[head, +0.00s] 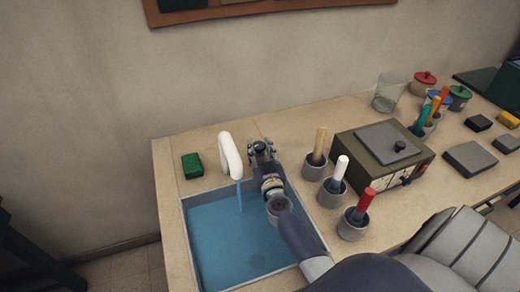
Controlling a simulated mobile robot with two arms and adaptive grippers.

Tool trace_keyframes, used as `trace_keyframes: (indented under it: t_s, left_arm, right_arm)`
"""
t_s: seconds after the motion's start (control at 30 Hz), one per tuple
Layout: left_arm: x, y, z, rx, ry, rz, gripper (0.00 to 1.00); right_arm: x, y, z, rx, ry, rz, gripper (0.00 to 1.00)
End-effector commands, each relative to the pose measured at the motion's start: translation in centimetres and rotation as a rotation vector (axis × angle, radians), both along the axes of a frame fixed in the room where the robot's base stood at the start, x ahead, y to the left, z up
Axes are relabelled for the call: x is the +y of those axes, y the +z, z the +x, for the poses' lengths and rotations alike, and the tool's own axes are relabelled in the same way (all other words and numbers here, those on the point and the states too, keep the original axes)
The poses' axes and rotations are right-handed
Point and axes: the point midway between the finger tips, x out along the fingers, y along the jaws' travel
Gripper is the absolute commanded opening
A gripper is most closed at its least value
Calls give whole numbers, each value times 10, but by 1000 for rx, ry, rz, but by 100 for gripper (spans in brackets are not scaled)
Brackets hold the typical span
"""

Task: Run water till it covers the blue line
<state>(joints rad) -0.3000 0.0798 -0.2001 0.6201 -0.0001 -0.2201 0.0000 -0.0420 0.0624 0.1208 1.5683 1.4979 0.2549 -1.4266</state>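A sink (187,240) is set into the near left end of the counter, with blue water (225,240) in it. A white faucet (229,155) arches over its far edge. A thin blue stream (239,195) runs from the spout into the basin. I cannot make out a separate blue line on the sink walls. My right gripper (262,148) is just right of the faucet at the sink's far edge. It hides whatever is under it, perhaps a faucet handle, and its fingers are too small to read. My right forearm covers the sink's right side. My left gripper is out of view.
A green sponge (192,165) lies left of the faucet. Right of the sink stand several grey cups with handled tools, such as the red-handled one (366,200). Behind them are a boxy appliance (382,155), a clear glass (389,93) and lidded jars (424,84).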

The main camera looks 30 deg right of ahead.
Motion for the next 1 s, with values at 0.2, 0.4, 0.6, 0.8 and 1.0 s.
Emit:
trace_keyframes:
  t_s: [0.2,0.4,0.6,0.8,1.0]
  left_arm:
    - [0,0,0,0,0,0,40]
    - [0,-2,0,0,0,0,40]
    - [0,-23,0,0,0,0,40]
    - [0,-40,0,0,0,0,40]
    - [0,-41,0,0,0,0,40]
  right_arm:
    - [-1,1,0,-2,16,-2,12]
    - [-3,0,0,-4,122,-9,12]
    - [-6,-3,0,-5,249,-11,12]
    - [-6,-1,-1,-7,329,-5,12]
    - [-5,1,-1,-3,349,-1,12]
